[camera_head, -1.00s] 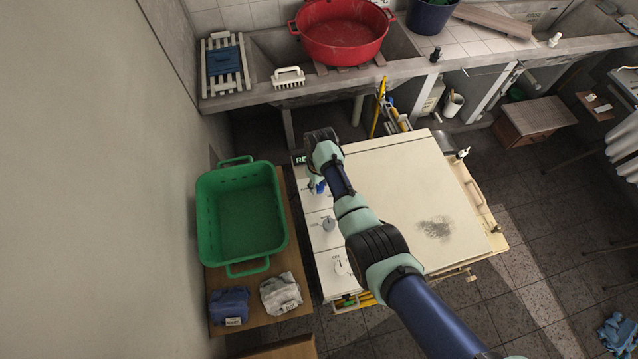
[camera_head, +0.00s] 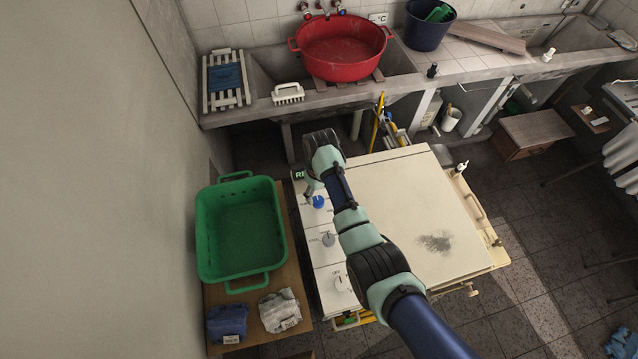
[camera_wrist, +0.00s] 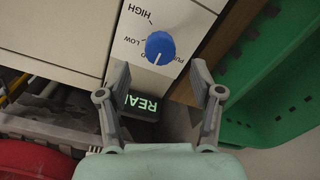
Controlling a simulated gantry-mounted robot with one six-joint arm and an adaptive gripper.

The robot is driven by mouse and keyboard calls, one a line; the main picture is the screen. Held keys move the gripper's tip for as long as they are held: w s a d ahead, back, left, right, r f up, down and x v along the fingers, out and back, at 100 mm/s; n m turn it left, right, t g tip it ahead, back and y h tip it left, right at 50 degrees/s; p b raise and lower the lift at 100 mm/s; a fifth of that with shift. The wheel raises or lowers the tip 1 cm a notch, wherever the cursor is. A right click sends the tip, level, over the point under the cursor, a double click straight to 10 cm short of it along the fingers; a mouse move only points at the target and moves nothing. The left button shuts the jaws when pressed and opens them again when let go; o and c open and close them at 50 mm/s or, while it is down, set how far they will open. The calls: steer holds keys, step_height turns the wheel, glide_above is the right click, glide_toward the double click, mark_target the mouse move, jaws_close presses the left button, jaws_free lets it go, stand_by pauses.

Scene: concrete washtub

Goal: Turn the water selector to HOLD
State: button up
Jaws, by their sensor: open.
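A control panel on the cream machine (camera_head: 385,215) carries a blue knob (camera_head: 318,202), a grey knob (camera_head: 328,240) and a pale knob (camera_head: 342,283). The blue knob shows close in the wrist view (camera_wrist: 160,46), with a white pointer line toward the lower picture edge. HIGH and LOW are printed beside it; a further label is partly hidden, and I cannot read HOLD. My gripper (camera_wrist: 162,80) is open and empty. Its fingertips lie apart on either side, just below the knob in the wrist view. In the head view my gripper (camera_head: 311,187) is beside the blue knob.
A lit display (camera_wrist: 141,104) shows between my fingers, its text partly cut off. A green basket (camera_head: 243,232) stands left of the panel. A concrete washtub (camera_head: 265,75) with a red basin (camera_head: 343,50) lies behind. The machine's top is bare apart from a dark stain.

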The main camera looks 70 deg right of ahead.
mark_target(319, 200)
step_height(319, 200, up, 7)
stand_by(0.7)
steer(key=w+a+r+n+t+h, duration=0.2)
steer(key=w+a+r+t, duration=0.1)
steer(key=w+a, duration=0.75)
steer(key=w+a+r+n+t, duration=0.1)
steer(key=a+r+t, duration=0.3)
steer(key=a, duration=0.5)
steer(key=w+a+r+n+t, duration=0.15)
steer(key=a+r, duration=0.35)
steer(key=a, duration=0.5)
steer(key=s+a+r+n+t+y, duration=0.15)
steer(key=s+a+r+t, duration=0.3)
steer(key=a+r, duration=0.6)
step_height(319, 200, up, 17)
steer(key=p, duration=1.8)
steer(key=shift+s+a, duration=0.15)
steer(key=shift+a, duration=0.2)
